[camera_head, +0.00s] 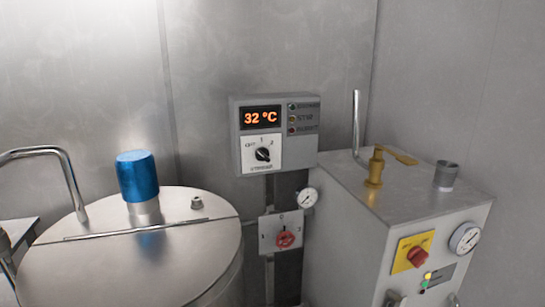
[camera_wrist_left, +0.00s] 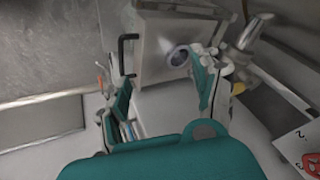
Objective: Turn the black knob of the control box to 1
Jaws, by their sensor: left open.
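The control box (camera_head: 236,130) is a grey box on the back wall in the head view. Its orange display reads 32 °C. Its black knob (camera_head: 262,154) sits on a white plate below the display, with OFF, 1 and 2 marked around it. The knob's exact pointing direction is too small to tell. My left gripper (camera_wrist_left: 165,95) shows in the left wrist view with its teal fingers spread apart and nothing between them. No gripper is at the knob in the head view. My right gripper is not in view.
A steel tank (camera_head: 130,262) with a blue cap (camera_head: 137,176) stands at left. A red rotary switch (camera_head: 285,239) is below the control box. A metal machine (camera_head: 345,215) with a brass valve (camera_head: 376,167) and red knob (camera_head: 417,257) stands at right. Space before the control box is clear.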

